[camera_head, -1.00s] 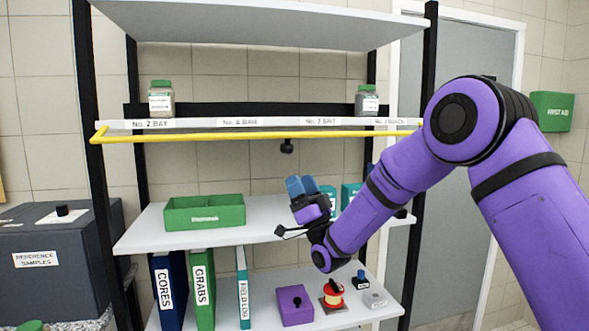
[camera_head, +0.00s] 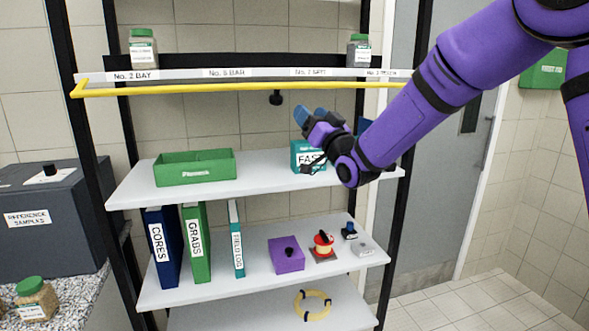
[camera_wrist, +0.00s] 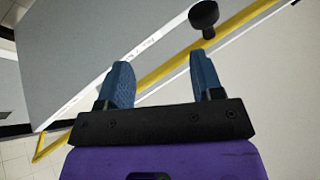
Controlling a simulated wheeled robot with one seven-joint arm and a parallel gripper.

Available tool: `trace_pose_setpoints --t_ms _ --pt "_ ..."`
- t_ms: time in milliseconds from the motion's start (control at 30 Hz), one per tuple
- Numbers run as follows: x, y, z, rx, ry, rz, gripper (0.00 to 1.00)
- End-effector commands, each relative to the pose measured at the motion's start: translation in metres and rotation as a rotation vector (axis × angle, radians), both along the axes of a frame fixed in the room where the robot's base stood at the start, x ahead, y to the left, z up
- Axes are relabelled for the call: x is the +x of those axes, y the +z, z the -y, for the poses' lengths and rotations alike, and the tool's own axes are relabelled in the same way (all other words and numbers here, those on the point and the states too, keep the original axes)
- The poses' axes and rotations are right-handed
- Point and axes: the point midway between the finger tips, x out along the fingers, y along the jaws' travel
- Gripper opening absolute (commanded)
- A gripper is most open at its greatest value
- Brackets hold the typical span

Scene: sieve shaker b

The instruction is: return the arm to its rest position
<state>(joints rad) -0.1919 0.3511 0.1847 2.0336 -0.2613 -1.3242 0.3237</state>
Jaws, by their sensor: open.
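My gripper (camera_head: 311,117) is at the end of my purple arm, in front of the shelf unit, above its middle shelf (camera_head: 262,165). In the wrist view its two blue fingers (camera_wrist: 163,82) stand apart with nothing between them. A black knob (camera_wrist: 204,14) shows beyond the right finger. In the head view a black knob (camera_head: 276,98) hangs below the yellow rail (camera_head: 240,89), left of the gripper. A teal box (camera_head: 306,157) stands on the middle shelf just below the gripper, and my arm hides part of that shelf's right end.
Jars (camera_head: 143,50) (camera_head: 358,52) stand on the upper shelf behind the yellow rail. A green tray (camera_head: 195,168) sits on the middle shelf. Binders (camera_head: 196,243), a purple box (camera_head: 287,256) and a red spool (camera_head: 323,244) stand lower. Open floor (camera_head: 480,305) lies at right.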

Motion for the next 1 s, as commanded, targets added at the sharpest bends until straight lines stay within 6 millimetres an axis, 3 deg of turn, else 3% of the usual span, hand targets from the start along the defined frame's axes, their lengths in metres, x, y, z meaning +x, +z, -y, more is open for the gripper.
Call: trace_pose_setpoints --t_ms 33,200,467,767,1000 --pt "-0.005 0.010 0.011 -0.043 -0.036 -0.035 0.60" --pt "-0.022 0.021 0.050 -0.194 -0.158 -0.196 0.60" --pt "-0.074 0.022 0.119 -0.382 -0.325 -0.471 0.60" --pt "-0.174 0.000 0.195 -0.538 -0.454 -0.828 0.60" --pt "-0.278 -0.030 0.239 -0.621 -0.483 -1.130 0.60"
